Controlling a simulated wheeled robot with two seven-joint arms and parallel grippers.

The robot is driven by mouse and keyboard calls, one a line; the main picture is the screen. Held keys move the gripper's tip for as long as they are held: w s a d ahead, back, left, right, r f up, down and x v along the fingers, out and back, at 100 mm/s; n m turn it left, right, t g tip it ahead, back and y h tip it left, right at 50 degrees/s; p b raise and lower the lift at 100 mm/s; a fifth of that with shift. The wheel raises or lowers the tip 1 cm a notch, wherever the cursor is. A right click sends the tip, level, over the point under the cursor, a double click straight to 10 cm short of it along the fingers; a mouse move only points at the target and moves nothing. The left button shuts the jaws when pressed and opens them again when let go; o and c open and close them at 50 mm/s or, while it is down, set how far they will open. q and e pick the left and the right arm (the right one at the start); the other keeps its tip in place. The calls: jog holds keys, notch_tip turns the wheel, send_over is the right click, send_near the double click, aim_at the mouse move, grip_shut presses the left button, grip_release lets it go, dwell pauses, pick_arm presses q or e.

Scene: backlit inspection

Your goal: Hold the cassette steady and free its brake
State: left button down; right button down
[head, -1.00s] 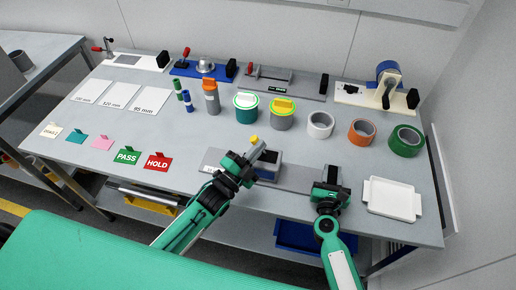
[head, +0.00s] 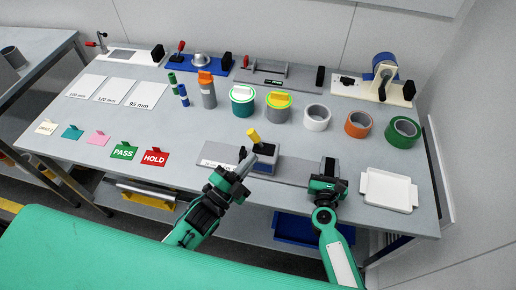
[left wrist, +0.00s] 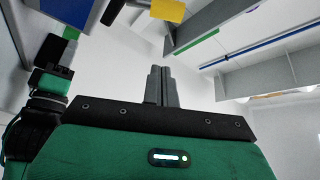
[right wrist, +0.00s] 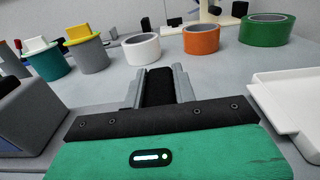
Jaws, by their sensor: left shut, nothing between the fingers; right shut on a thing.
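The cassette (head: 265,163), a grey and dark blue block on a long grey plate, sits at the table's front edge. Its yellow lever (head: 253,135) stands up from the top, leaning slightly left. My left gripper (head: 247,165) is shut and empty, its fingertips just in front of the cassette's left side, below the lever. In the left wrist view, a yellow piece (left wrist: 167,10) shows above the closed fingers, apart from them. My right gripper (head: 328,172) is shut on a black block (right wrist: 158,86) right of the cassette. The block's lower part is hidden.
A white tray (head: 364,189) lies right of my right gripper. White (head: 317,117), orange (head: 358,124) and green (head: 402,132) rolls and lidded tubs stand behind. PASS (head: 124,151) and HOLD (head: 154,157) signs are to the left. Fixtures line the back.

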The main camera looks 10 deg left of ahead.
pick_arm(q)
jog(key=shift+v, duration=1.35)
pick_arm(e)
jog(key=shift+f, duration=0.15)
jog(key=c, duration=1)
grip_release()
jog(key=shift+c, duration=0.2)
